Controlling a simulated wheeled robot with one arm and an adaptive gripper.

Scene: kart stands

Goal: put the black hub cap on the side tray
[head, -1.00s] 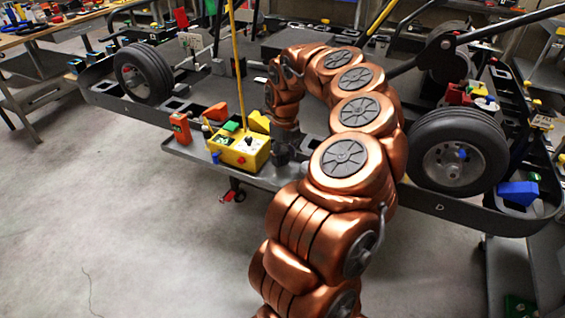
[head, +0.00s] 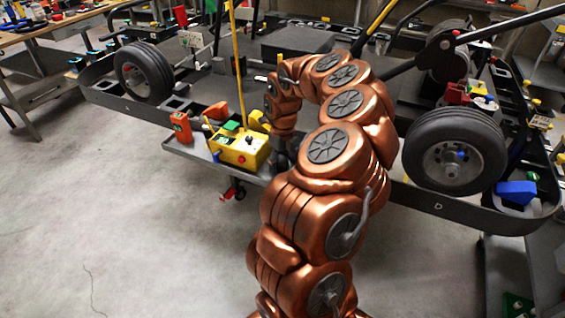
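The side tray (head: 190,149) is a grey shelf along the front edge of the kart stand, left of my arm. My gripper (head: 282,160) is a small dark shape at the end of my copper arm. It points down at the right end of the side tray, just right of a yellow box. My arm partly covers it, so I cannot tell whether it is open or holds anything. I cannot make out the black hub cap; it may be hidden behind my arm or gripper.
The yellow control box (head: 240,148) and an orange device (head: 181,129) stand on the tray. A yellow pole (head: 238,70) rises behind them. A kart wheel (head: 455,152) stands at right, another wheel (head: 143,73) at left. The floor at front left is clear.

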